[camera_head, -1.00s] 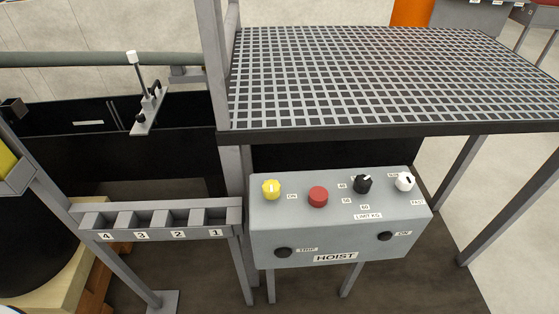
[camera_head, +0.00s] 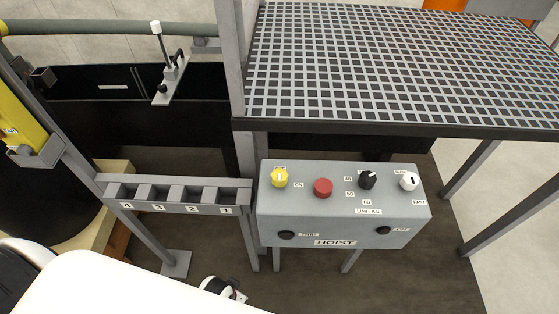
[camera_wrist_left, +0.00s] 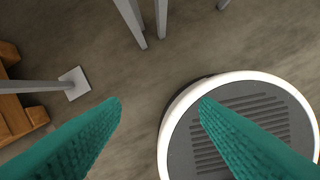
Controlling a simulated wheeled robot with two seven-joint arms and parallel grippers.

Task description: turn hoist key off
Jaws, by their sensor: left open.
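The grey hoist control box (camera_head: 340,205) stands at the middle right of the head view, marked HOIST. On its sloped top are a yellow knob (camera_head: 279,178) at the left, a red button (camera_head: 323,187), a black dial (camera_head: 367,180) and a white knob (camera_head: 409,181). A label reads ON right of the yellow knob; its pale mark looks roughly upright. My left arm comes in white at the bottom left of the head view. In the left wrist view my left gripper (camera_wrist_left: 160,106) has its teal fingers wide apart, with nothing between them, above the floor.
A grating platform (camera_head: 400,75) overhangs behind the box. A numbered rack (camera_head: 175,190) joins its post on the left. Steel legs stand below. Two dark round buttons (camera_head: 286,235) (camera_head: 382,230) sit on the box's front. A yellow item (camera_head: 20,125) is at far left.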

